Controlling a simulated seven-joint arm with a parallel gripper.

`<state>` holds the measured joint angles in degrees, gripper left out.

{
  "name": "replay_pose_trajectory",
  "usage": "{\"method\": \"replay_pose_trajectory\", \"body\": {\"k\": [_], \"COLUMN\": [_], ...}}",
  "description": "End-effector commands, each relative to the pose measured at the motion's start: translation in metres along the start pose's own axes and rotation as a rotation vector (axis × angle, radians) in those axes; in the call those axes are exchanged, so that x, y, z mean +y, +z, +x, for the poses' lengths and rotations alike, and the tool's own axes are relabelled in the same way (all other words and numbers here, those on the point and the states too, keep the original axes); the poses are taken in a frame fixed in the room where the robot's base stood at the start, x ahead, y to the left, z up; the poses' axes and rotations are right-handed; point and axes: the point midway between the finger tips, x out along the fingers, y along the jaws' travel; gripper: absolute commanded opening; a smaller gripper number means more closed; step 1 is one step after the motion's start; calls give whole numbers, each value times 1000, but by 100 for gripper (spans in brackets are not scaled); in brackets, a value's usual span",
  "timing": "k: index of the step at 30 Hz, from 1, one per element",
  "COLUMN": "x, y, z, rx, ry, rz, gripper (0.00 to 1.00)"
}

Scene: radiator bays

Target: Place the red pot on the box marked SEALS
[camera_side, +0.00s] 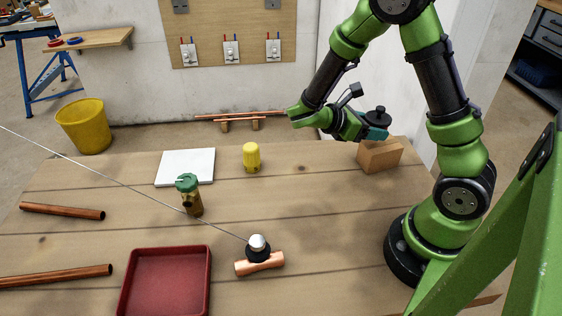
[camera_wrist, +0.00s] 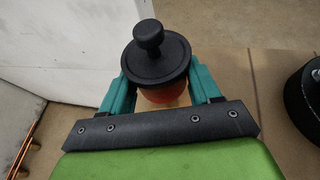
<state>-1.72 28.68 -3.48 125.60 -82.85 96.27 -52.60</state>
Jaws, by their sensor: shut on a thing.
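The red pot with a black knobbed lid (camera_wrist: 157,58) is between the teal fingers of my gripper (camera_wrist: 160,84) in the wrist view. Only a strip of its red-orange body shows under the lid. In the side view the black lid (camera_side: 377,115) shows above my gripper (camera_side: 374,133), which is shut on the pot and hides its body. A brown cardboard box (camera_side: 380,157) stands on the bench just below the gripper. I cannot see a SEALS marking on it. Whether the pot touches the box top, I cannot tell.
On the bench are a yellow capped piece (camera_side: 252,157), a white plate (camera_side: 172,167), a green-topped brass valve (camera_side: 190,195), a copper tee (camera_side: 259,264), a red tray (camera_side: 164,282) and copper pipes (camera_side: 62,211). The bench in front of the box is clear. A wall stands behind.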

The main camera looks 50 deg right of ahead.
Motion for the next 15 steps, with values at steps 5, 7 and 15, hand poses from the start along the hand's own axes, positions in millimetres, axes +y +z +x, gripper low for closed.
{"method": "replay_pose_trajectory", "body": {"k": [5,7,15], "x": [0,0,0], "y": [-23,-28,-30], "z": [10,12,12], "rx": [-2,-1,0], "ry": [-4,-3,-2], "rz": [-2,0,3], "gripper": [14,14,14]}}
